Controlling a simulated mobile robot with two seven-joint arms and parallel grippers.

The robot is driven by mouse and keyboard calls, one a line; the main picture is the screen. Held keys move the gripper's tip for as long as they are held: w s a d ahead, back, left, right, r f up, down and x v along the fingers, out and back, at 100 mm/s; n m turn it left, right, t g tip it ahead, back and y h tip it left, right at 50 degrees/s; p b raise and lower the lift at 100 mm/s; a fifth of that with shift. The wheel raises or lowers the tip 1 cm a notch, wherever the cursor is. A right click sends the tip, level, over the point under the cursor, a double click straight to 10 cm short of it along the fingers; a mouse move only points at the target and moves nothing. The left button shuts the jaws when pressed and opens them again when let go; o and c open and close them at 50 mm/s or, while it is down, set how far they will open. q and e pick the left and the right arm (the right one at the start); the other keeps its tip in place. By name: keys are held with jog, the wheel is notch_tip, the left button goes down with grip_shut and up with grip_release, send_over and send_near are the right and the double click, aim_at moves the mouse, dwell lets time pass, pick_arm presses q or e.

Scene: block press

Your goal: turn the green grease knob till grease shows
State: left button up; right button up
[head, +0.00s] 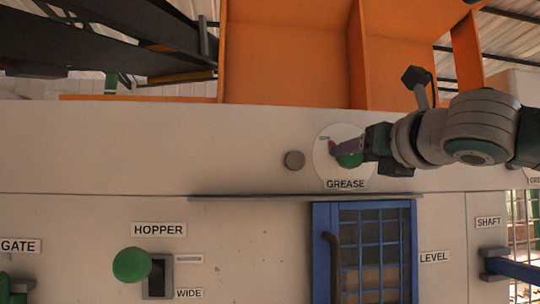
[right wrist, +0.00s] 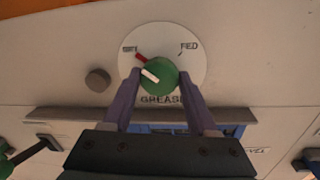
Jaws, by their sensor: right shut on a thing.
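The green grease knob (right wrist: 165,80) sits on a round white dial (right wrist: 200,65) above the GREASE label. Its white pointer line points up and left, towards a red mark and a small label too blurred to read. A label on the dial's right side looks like FED. My right gripper (right wrist: 160,78) is shut on the knob, one finger on each side. In the head view my right gripper (head: 348,150) reaches the dial from the right and covers part of the knob (head: 350,160). My left gripper is not in view.
A round grey-brown stub (head: 294,160) sticks out left of the dial. Below are a thin ledge (head: 260,198), a blue barred door (head: 322,250) and a green HOPPER knob (head: 131,264). An orange hopper (head: 290,60) rises above the panel.

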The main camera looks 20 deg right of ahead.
jog(key=shift+f, duration=0.1)
jog(key=m+b, duration=0.2)
jog(key=m, duration=0.2)
jog(key=shift+f+m, duration=0.15)
jog(key=shift+m, duration=0.25)
jog(key=m+b, duration=0.2)
jog(key=m, duration=0.2)
jog(key=shift+w+m+t+h, duration=0.1)
jog(key=shift+m+t+h, duration=0.2)
jog(key=shift+m+t, duration=0.1)
jog(key=m+b, duration=0.2)
jog(key=m, duration=0.3)
jog(key=shift+a+f+m+h, duration=0.1)
jog(key=shift+m+h, duration=0.3)
jog(key=shift+m+h+b, duration=0.3)
jog(key=shift+m+b, duration=0.55)
jog(key=shift+m, duration=1.25)
jog(key=o, duration=1.4)
